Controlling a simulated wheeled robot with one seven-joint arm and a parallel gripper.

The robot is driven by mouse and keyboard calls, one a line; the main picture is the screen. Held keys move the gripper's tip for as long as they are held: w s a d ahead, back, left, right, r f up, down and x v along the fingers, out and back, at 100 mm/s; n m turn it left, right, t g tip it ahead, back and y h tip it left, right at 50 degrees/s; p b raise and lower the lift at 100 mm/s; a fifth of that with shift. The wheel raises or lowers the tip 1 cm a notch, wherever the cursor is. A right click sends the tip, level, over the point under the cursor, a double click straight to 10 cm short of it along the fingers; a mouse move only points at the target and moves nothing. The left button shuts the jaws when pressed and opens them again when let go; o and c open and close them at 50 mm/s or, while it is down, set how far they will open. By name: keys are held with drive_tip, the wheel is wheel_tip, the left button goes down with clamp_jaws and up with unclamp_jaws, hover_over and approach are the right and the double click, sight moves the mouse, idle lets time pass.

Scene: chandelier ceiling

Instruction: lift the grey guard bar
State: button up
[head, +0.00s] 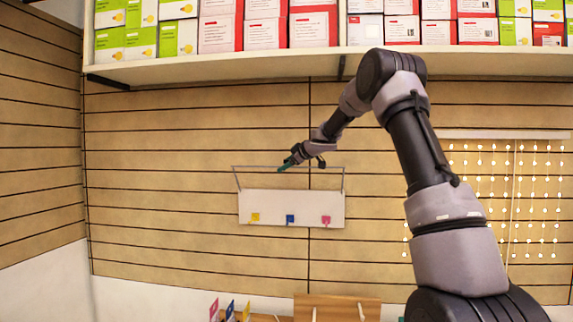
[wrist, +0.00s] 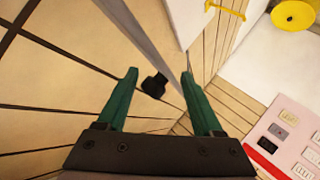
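The grey guard bar (head: 250,166) runs across the top front of a white wall panel (head: 290,206), with a thin arm down at each end. My gripper (head: 284,166) is at the middle of the bar, with its green fingers pointing left. In the wrist view the two green fingers of my gripper (wrist: 160,75) stand apart with nothing clamped between them. The grey bar (wrist: 145,25) runs slantwise down toward the right fingertip. I cannot tell whether it touches a finger. Yellow, blue and pink tags on hooks (head: 290,219) hang low on the panel.
A shelf (head: 220,68) full of boxes juts out above the panel. A hook display (head: 510,195) hangs at right, behind my arm. Coloured cards (head: 230,311) and a wooden board (head: 337,306) stand below. The slatted wall left of the panel is clear.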

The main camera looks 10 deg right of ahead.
drive_tip(key=shift+r, duration=0.2)
drive_tip(key=v, duration=1)
drive_tip(key=shift+s+d, duration=0.25)
drive_tip(key=shift+s, duration=0.1)
drive_tip(key=s+d+r+m+t+h, duration=0.3)
drive_tip(key=s+d+r+m+h, duration=0.15)
drive_tip(key=s+r, duration=0.25)
drive_tip(key=s+d+m+g+h, duration=0.1)
drive_tip(key=s+d+m+h, duration=0.25)
drive_tip(key=s+m, duration=0.55)
drive_tip(key=s+a+f+m+g+y, duration=0.1)
drive_tip(key=s+f, duration=0.3)
drive_tip(key=s, duration=0.6)
drive_tip(key=s+a+f+m+g+y, duration=0.1)
drive_tip(key=s+a+f+g, duration=0.2)
drive_tip(key=s, duration=0.7)
drive_tip(key=s+a+f+m+g+y, duration=0.1)
drive_tip(key=s+a+f+g+y, duration=0.1)
drive_tip(key=s+f, duration=0.4)
drive_tip(key=s+a+g, duration=0.1)
drive_tip(key=s, duration=0.3)
drive_tip(key=shift+a+f+m, duration=0.25)
drive_tip(key=shift+f+m, duration=0.1)
